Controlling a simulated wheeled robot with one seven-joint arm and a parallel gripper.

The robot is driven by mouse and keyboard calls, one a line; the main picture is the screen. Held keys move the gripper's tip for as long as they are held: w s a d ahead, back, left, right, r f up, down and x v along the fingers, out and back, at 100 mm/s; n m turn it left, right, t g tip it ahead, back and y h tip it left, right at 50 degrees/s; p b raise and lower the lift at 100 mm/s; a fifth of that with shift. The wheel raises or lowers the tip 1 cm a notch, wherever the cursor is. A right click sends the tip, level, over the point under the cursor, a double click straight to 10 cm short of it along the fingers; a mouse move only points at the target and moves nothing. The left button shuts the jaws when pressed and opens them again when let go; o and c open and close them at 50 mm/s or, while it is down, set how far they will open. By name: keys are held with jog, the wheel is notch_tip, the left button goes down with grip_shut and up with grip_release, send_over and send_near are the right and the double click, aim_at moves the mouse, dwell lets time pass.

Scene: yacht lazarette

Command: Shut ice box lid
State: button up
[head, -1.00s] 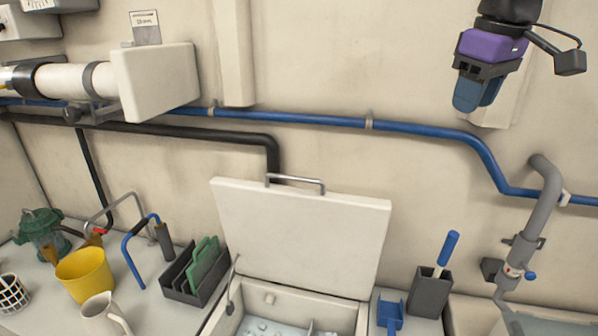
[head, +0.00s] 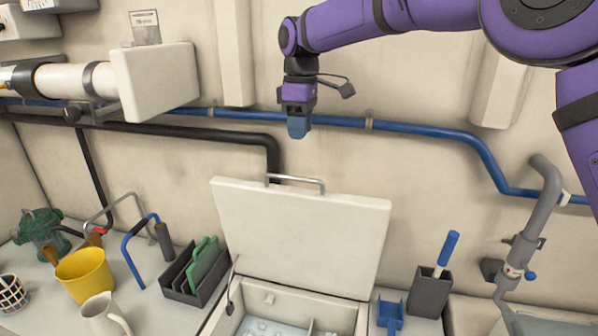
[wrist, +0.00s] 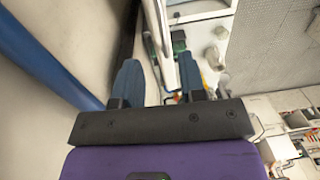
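The ice box lid (head: 305,238) is a white panel standing raised, leaning back towards the wall behind the ice box (head: 290,299). A metal handle (head: 296,180) sits on its top edge. The box lies open, with pale ice and a divider inside. My gripper (head: 298,130) points down above the handle, apart from it. In the wrist view my gripper (wrist: 159,75) shows two blue fingers spread apart with nothing held. A pale edge, probably the lid, shows beyond them.
A blue pipe (head: 420,130) and a black pipe (head: 180,131) run along the wall behind. A dark rack with green boards (head: 196,271) stands left of the box.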

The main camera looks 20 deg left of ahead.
jog(key=f, duration=1)
jog(key=shift+s+f, duration=0.3)
jog(key=shift+f, duration=0.05)
jog(key=shift+c, duration=0.2)
grip_shut()
